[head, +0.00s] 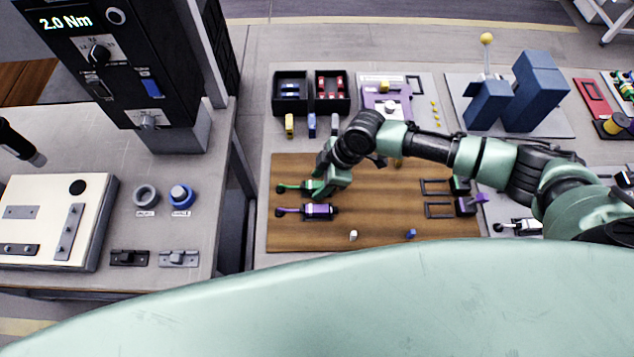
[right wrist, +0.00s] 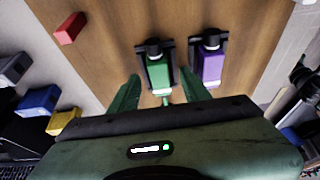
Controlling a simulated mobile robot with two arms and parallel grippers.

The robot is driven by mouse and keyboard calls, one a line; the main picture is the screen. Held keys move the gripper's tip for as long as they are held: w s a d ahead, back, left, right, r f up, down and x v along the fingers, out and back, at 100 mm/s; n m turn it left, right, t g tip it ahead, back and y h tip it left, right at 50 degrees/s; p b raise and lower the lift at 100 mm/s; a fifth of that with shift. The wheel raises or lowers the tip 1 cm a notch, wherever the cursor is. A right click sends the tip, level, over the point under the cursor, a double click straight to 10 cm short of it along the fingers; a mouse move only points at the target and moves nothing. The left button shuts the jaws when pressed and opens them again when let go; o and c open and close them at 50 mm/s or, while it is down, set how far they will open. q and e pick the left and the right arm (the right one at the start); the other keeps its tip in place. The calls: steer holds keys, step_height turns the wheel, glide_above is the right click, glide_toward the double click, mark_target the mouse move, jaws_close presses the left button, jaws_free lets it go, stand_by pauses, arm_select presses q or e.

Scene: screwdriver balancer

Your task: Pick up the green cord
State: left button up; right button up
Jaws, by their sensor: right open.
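The green cord (head: 291,187) lies on the brown wooden board, with a green body and a dark end. In the right wrist view the green cord's body (right wrist: 159,74) sits in a dark holder, between and just ahead of my fingertips. My right gripper (head: 323,188) is over the cord's right end and hides part of it. In the right wrist view my right gripper (right wrist: 161,84) is open, one finger to each side of the green body. Contact cannot be told. My left gripper is not in view.
A purple cord (head: 320,211) lies close beside the green one, also in the right wrist view (right wrist: 211,66). The wooden board (head: 370,225) is mostly clear at its middle. Black bins (head: 291,105) and small yellow and blue blocks stand behind the board. A torque machine (head: 125,75) stands left.

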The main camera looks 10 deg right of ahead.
mark_target(320, 184)
jaws_close()
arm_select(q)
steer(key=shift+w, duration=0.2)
